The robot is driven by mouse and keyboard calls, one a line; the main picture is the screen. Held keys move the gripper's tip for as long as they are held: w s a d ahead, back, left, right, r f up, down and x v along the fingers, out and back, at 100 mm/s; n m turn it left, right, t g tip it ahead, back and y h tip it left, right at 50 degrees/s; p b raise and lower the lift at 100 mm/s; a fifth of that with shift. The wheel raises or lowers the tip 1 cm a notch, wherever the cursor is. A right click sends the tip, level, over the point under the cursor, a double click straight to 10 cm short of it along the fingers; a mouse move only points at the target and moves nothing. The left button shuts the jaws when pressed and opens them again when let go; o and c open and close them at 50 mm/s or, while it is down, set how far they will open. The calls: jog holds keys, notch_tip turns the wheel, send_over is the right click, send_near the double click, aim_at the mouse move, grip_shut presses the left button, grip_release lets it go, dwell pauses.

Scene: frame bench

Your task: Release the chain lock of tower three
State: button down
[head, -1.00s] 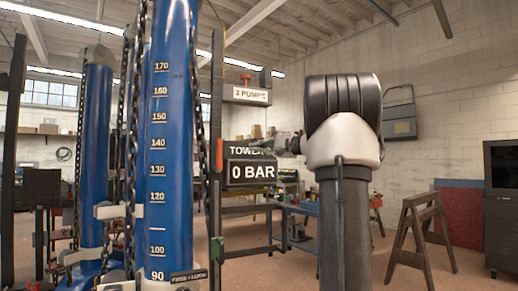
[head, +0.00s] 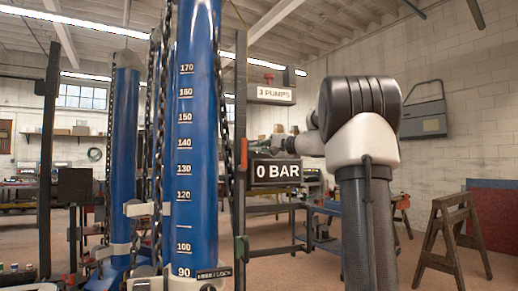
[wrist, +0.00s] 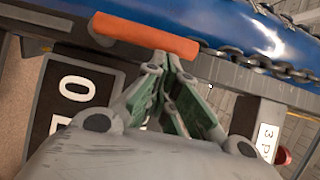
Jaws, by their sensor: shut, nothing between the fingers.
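The blue tower (head: 197,130) with a number scale stands left of centre in the head view, a dark chain (head: 222,90) hanging beside it. An orange-red lever (head: 244,153) sits on the dark upright to its right. In the wrist view the lever (wrist: 146,36) lies across the upper middle, along the dark rail. My gripper also shows in the head view (head: 260,144), just right of the lever.
A "0 BAR" display (head: 276,173) is close below my gripper; it also shows in the wrist view (wrist: 80,95). A "3 PUMPS" sign (head: 275,94) is above. Another blue tower (head: 124,160) stands left. A wooden trestle (head: 452,240) and open floor are at right.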

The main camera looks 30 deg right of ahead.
aim_at(245, 143)
jog(key=shift+a, duration=0.1)
jog(key=shift+a+r+n, duration=0.15)
jog(key=shift+n, duration=0.15)
jog(key=shift+w+a+r+g, duration=0.1)
jog(key=shift+a+g, duration=0.15)
jog(key=shift+g, duration=0.05)
jog(key=a+n, duration=0.1)
jog(key=a+n+g+h, duration=0.1)
jog(key=a+r+n+h, duration=0.1)
jog(key=shift+w+a+g, duration=0.15)
jog(key=shift+w+g, duration=0.1)
jog(key=shift+g, duration=0.05)
jog(key=a+n, duration=0.1)
jog(key=a+n+g+h, duration=0.1)
jog(key=a+n+h, duration=0.1)
jog(key=shift+w+a+f+g, duration=0.2)
jog(key=shift+w+f+g, duration=0.1)
jog(key=shift+w, duration=0.05)
jog(key=shift+w+a+f, duration=0.1)
jog(key=shift+a+f, duration=0.15)
jog(key=shift+a, duration=0.2)
